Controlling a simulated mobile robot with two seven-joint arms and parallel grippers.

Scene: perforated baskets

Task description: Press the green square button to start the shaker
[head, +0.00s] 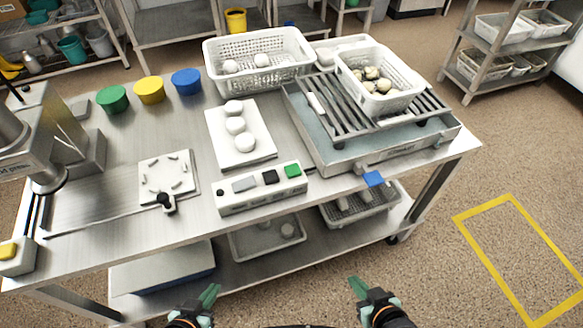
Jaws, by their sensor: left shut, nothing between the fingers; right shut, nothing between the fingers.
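The green square button (292,171) is at the right end of a white control box (240,199) at the table's front edge. A black square (270,177) and a grey square (244,184) sit left of it on the same box. The shaker (330,147), with a slatted rack on top, stands right of the box and carries a white perforated basket (378,98) with several pale round items. My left gripper (213,291) and my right gripper (356,286) are both shut and empty, low in front of the table and apart from the box.
Another perforated basket (258,84) with white balls stands at the back. A white board (262,153) holds several balls. Green (112,98), yellow (149,90) and blue (187,81) cups stand back left.

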